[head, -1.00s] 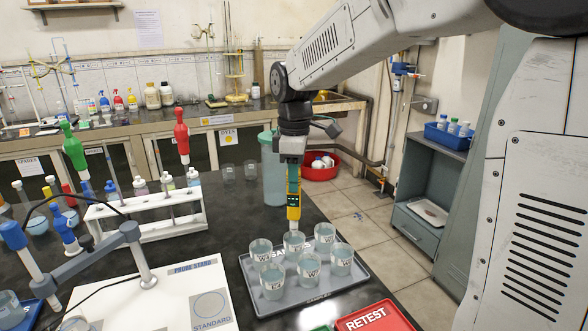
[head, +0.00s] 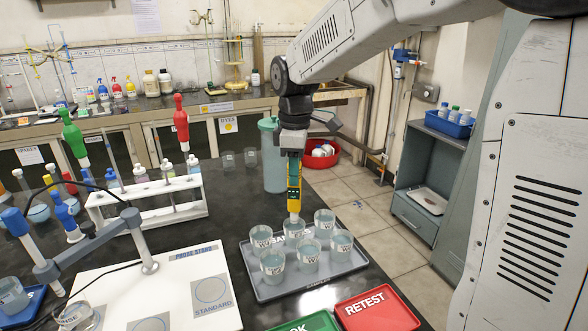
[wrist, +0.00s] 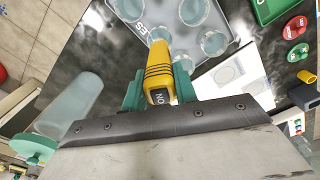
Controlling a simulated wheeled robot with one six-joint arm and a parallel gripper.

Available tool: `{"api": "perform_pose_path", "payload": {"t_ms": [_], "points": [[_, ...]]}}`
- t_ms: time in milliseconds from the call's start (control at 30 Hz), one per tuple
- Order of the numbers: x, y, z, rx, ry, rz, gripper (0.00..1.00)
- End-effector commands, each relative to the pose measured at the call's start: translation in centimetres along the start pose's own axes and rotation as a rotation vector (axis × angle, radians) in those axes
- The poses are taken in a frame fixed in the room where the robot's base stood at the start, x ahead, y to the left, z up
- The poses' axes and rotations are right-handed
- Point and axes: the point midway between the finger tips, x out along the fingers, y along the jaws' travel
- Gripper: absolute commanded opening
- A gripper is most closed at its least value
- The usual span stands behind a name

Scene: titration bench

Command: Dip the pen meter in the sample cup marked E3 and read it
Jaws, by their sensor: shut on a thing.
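The yellow pen meter (head: 294,202) is upright in my gripper (head: 294,182), whose green fingers are shut on its upper body. Several clear cups with liquid stand on the grey samples tray (head: 318,283), including the front left cup (head: 272,268) and front middle cup (head: 309,259). Their marks are too small to read surely, so E3 is not identified.
The red RETEST tray (head: 375,312) and a green tray (head: 304,324) lie in front. The white probe stand (head: 175,285) is at left, with a white rack (head: 150,203) behind it. A tall teal-lidded container (head: 273,165) stands close behind my gripper.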

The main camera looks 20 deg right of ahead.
Motion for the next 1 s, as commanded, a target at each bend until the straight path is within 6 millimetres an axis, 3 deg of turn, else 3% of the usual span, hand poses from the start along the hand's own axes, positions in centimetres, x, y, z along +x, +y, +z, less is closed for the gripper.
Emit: {"api": "perform_pose_path", "payload": {"t_ms": [267,1000], "points": [[0.1,0.0,0.0,0.0,0.0,0.0,0.0],[3.0,0.0,0.0,0.0,-0.001,-0.001,0.0]]}}
